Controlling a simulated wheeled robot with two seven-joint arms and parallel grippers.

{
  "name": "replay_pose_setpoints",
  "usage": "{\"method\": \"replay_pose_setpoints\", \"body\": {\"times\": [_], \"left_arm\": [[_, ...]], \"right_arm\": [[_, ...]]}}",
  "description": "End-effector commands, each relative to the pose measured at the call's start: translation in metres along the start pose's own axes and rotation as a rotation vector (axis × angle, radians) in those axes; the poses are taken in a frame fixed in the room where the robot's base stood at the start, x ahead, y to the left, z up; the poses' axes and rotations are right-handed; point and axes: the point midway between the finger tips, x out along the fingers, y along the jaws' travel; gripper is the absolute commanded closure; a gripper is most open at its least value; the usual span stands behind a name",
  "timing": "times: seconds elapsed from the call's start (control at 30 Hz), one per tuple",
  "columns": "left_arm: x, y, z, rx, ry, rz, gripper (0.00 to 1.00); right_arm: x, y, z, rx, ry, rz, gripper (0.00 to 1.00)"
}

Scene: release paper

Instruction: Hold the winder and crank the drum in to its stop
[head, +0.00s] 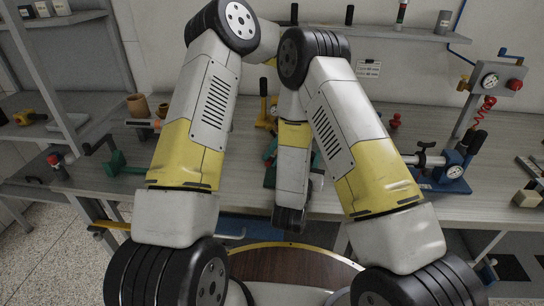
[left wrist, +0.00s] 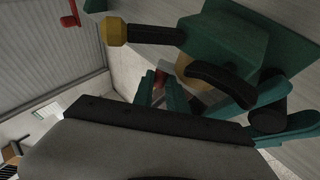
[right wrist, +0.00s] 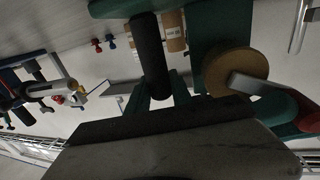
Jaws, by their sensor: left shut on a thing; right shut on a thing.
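The winder's green body (left wrist: 235,45) fills the upper right of the left wrist view, with a dark curved bar across it and a yellow-tipped black rod (left wrist: 115,32). My left gripper (left wrist: 164,90) is shut at the winder; a small reddish part shows between its teal fingers. In the right wrist view my right gripper (right wrist: 163,92) is shut on a black cylindrical grip (right wrist: 150,55). Beside it is a round tan disc (right wrist: 232,66), possibly the drum, with a grey bar over it. In the head view my arms hide most of the winder; only green bits show.
Brown pots (head: 138,105) stand at the back left. A gauge post with a red coil (head: 484,108) rises at the far right.

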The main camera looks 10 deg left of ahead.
Motion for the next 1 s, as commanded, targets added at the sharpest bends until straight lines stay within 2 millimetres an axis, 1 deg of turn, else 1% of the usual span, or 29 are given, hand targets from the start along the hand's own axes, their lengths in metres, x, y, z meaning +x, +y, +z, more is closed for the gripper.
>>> {"method": "replay_pose_setpoints", "body": {"times": [0.2,0.57,0.6,0.7,1.0], "left_arm": [[-0.0025,-0.0006,-0.0011,-0.015,-0.001,0.037,1.0],[-0.003,-0.0005,-0.0012,-0.017,-0.002,0.04,1.0],[-0.003,-0.0005,-0.0012,-0.017,-0.002,0.039,0.78],[-0.0028,-0.0005,-0.0011,-0.017,-0.002,0.039,0.6],[-0.0028,-0.0003,-0.001,-0.017,-0.002,0.039,0.6]], "right_arm": [[-0.0001,-0.0002,0.0007,0.0,-0.002,-0.001,1.0],[-0.0001,-0.0003,0.0008,0.0,-0.002,-0.001,1.0],[-0.0001,-0.0003,0.0008,0.0,-0.002,-0.001,1.0],[-0.0001,-0.0003,0.0008,0.0,-0.002,-0.001,1.0],[-0.0002,-0.0003,0.0008,0.0,-0.003,-0.001,1.0]]}}
